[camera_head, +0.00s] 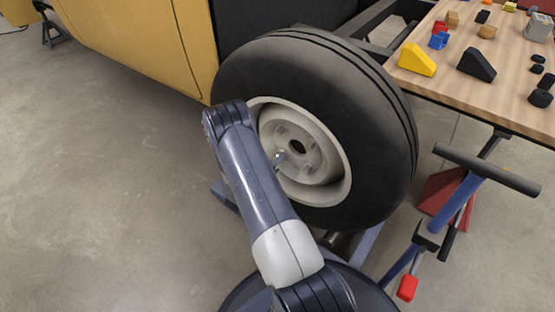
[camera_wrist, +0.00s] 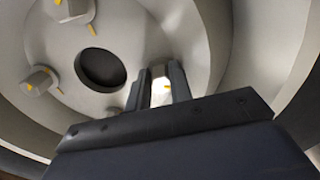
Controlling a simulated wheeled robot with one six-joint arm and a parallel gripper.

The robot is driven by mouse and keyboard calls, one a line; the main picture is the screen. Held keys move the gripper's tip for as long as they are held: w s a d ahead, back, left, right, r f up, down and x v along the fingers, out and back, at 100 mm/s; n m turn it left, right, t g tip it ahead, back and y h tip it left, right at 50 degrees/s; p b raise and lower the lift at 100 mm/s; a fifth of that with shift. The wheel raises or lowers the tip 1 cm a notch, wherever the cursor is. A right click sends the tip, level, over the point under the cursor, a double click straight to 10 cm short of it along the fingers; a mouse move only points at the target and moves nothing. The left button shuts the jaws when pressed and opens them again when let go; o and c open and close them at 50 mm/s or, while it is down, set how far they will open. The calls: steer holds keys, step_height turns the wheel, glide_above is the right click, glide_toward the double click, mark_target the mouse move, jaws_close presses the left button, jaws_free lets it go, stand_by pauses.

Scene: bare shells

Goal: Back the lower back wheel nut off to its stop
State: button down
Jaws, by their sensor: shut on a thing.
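The wheel (camera_head: 300,100) has a black tyre and a pale rim, and stands upright in the middle of the head view. In the wrist view, my gripper (camera_wrist: 156,88) has one finger on each side of a pale wheel nut (camera_wrist: 161,93), which I take as the lower back wheel nut. The nut is beside the dark centre hole (camera_wrist: 101,69) of the hub. In the head view my arm hides most of my gripper and part of the rim's left side.
Other wheel nuts (camera_wrist: 41,80) with yellow marks stand out from the hub, close to my gripper. A yellow body panel (camera_head: 150,40) is at the upper left. A wooden table (camera_head: 510,80) with blocks stands at the right, above a blue-and-red stand (camera_head: 450,205). The left floor is clear.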

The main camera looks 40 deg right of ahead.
steer(key=n, duration=0.4)
steer(key=n+p, duration=0.1)
steer(key=n, duration=0.3)
steer(key=n+p, duration=0.1)
steer(key=n, duration=0.3)
steer(key=shift+r+n, duration=0.3)
steer(key=shift+p, duration=0.3)
steer(key=c, duration=1.3)
jaws_free()
steer(key=shift+o, duration=0.2)
steer(key=p+v, duration=0.2)
steer(key=v, duration=0.9)
steer(key=shift+d, duration=0.15)
